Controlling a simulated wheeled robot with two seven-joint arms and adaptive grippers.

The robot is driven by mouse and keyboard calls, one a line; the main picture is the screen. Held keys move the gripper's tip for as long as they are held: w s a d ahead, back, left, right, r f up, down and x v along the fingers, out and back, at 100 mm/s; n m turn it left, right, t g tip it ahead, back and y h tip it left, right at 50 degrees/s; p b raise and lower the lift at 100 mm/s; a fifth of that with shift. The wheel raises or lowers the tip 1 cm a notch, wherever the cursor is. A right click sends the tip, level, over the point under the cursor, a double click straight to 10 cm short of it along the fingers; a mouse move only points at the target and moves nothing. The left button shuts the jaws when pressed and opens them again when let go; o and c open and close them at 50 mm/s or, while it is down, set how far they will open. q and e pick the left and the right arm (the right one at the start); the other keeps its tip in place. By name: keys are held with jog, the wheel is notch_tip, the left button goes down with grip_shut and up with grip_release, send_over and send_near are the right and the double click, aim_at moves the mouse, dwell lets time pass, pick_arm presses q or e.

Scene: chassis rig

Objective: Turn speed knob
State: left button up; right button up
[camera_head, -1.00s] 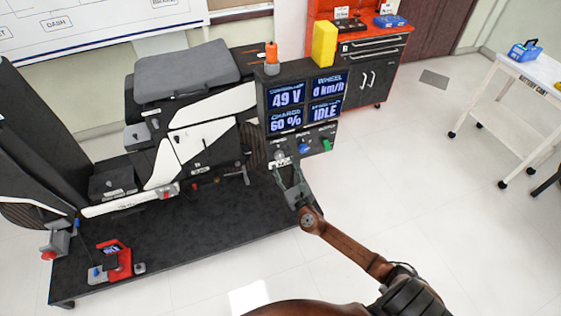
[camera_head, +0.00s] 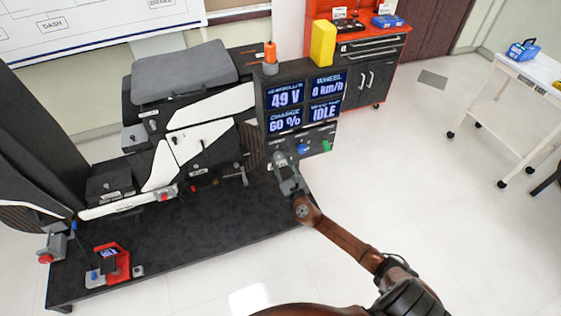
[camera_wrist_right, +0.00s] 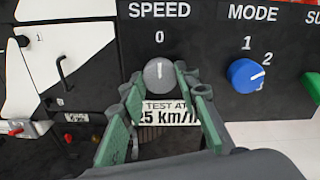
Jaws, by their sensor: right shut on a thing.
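The speed knob (camera_wrist_right: 159,72) is a round grey dial under the word SPEED on the black control panel (camera_wrist_right: 205,57) in the right wrist view. Its white mark points up to the 0. My right gripper (camera_wrist_right: 158,82) has green fingers on both sides of the knob and is shut on it. In the head view my right gripper (camera_head: 284,165) reaches the panel's lower left, hiding most of the knob. The display (camera_head: 305,102) above reads 49 V, 60 %, 0 km/h and IDLE. My left gripper is not in view.
A blue MODE knob (camera_wrist_right: 246,75) sits right of the speed knob, with a green control (camera_head: 326,146) further right. A label (camera_wrist_right: 165,108) reading TEST AT 25 km/h is below the speed knob. The black rig platform (camera_head: 190,240) lies below; open floor is at right.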

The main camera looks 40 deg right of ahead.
jog(key=c, duration=0.5)
jog(key=shift+o, duration=0.2)
jog(key=shift+f, duration=0.1)
